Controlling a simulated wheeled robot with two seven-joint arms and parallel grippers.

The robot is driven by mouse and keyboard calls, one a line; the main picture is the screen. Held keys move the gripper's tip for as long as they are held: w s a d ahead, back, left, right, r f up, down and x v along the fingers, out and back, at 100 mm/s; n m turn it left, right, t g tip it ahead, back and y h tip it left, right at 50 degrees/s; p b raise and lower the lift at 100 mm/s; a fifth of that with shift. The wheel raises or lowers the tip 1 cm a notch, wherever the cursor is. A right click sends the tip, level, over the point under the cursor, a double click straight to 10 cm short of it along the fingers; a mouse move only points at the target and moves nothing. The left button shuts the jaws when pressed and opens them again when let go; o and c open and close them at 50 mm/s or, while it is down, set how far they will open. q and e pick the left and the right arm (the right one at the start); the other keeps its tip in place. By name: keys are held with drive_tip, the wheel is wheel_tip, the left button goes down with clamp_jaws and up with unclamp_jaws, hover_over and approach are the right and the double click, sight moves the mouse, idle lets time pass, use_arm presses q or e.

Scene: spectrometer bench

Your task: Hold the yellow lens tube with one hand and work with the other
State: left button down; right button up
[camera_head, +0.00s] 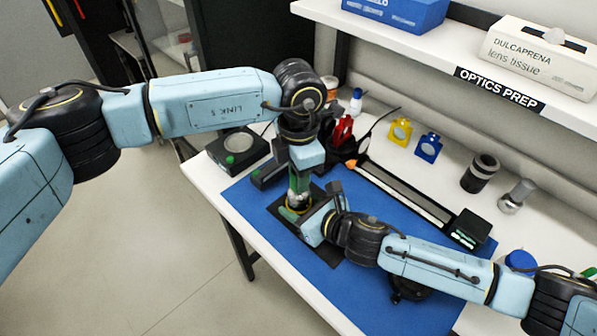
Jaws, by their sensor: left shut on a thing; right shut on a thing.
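The yellow lens tube (292,210) stands over a dark mat on the blue bench mat and shows only as a small yellow curve. My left gripper (298,194) points down from above and is shut on a small silvery part at the top of the tube. My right gripper (307,214) comes in low from the right and is shut on the tube, beside and below the left one. The two grippers nearly touch and hide most of the tube, so the exact contacts are hard to see.
Behind stand a yellow mount (400,131), a blue mount (428,148), a black cylinder (480,173) and a silvery cylinder (516,196). A long tray (400,190) and a black box (469,229) lie right. A black device (238,148) sits left. The shelf (440,60) overhangs the back.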

use_arm(q)
drive_tip(key=shift+r, duration=2.5)
use_arm(e)
drive_tip(key=o, duration=1.1)
drive_tip(key=v, duration=1.2)
use_arm(q)
drive_tip(key=shift+s+f, duration=0.1)
use_arm(e)
drive_tip(key=shift+s+f, duration=0.1)
drive_tip(key=shift+s, duration=0.05)
